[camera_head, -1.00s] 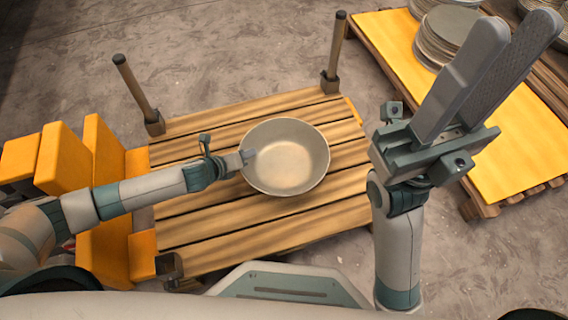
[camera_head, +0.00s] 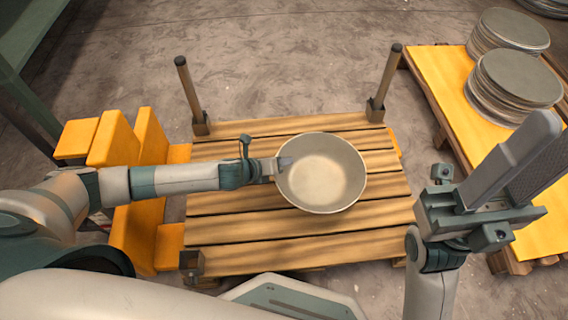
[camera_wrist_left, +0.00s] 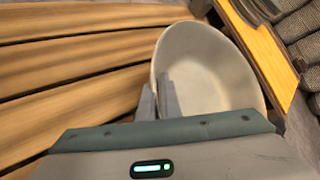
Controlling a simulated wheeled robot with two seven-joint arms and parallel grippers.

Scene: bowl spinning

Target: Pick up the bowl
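The bowl (camera_head: 325,176) is pale, round and wide, and it sits upright over the slatted wooden pallet (camera_head: 260,250). In the left wrist view the bowl (camera_wrist_left: 212,65) stands ahead, right of centre. My left gripper (camera_head: 283,165) is at the bowl's left rim. In the left wrist view the left gripper's fingers (camera_wrist_left: 160,98) are close together, one inside the bowl and one outside, with the rim between them. Whether the bowl touches the pallet is hard to tell. My right gripper (camera_head: 522,165) is raised at the right, open and empty, apart from the bowl.
Wooden posts (camera_head: 190,90) and (camera_head: 386,82) rise at the pallet's far corners. Orange blocks (camera_head: 135,150) stand left of it. Stacks of metal plates (camera_head: 513,82) rest on an orange-topped pallet (camera_head: 440,70) at the right. Bare floor lies behind.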

